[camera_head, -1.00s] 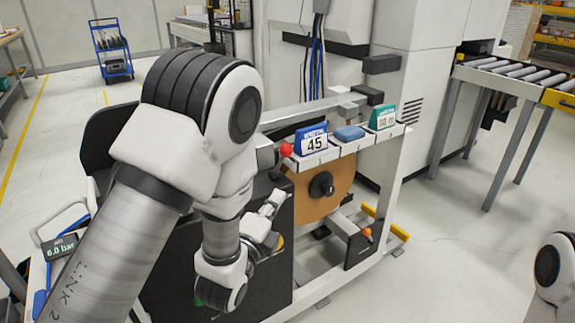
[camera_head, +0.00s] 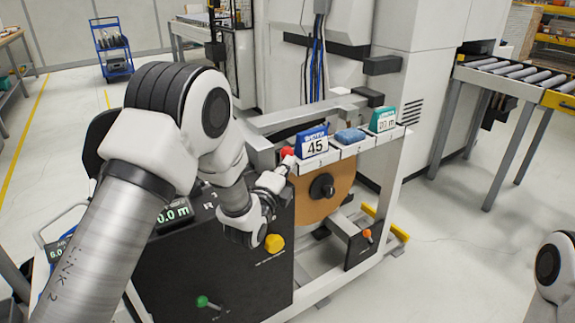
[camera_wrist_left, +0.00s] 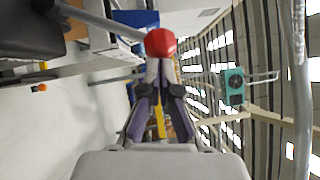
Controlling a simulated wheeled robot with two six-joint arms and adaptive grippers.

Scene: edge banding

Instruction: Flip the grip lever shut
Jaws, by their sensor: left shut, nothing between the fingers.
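A red ball knob (camera_head: 287,152), which looks like the end of the grip lever, sits beside the left end of the white tray rail. My left gripper (camera_head: 284,168) is shut and empty, its tips right below the red knob. In the left wrist view the red knob (camera_wrist_left: 160,42) is just past the closed fingertips (camera_wrist_left: 159,66). I cannot tell whether they touch. My right gripper is out of view; only a piece of that arm shows at the lower right.
A dark control panel (camera_head: 215,268) carries a yellow button (camera_head: 274,243) and a green knob (camera_head: 203,301). A brown roll (camera_head: 323,196) hangs under the tray holding a blue "45" card (camera_head: 313,143). An orange knob (camera_head: 367,233) is lower right.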

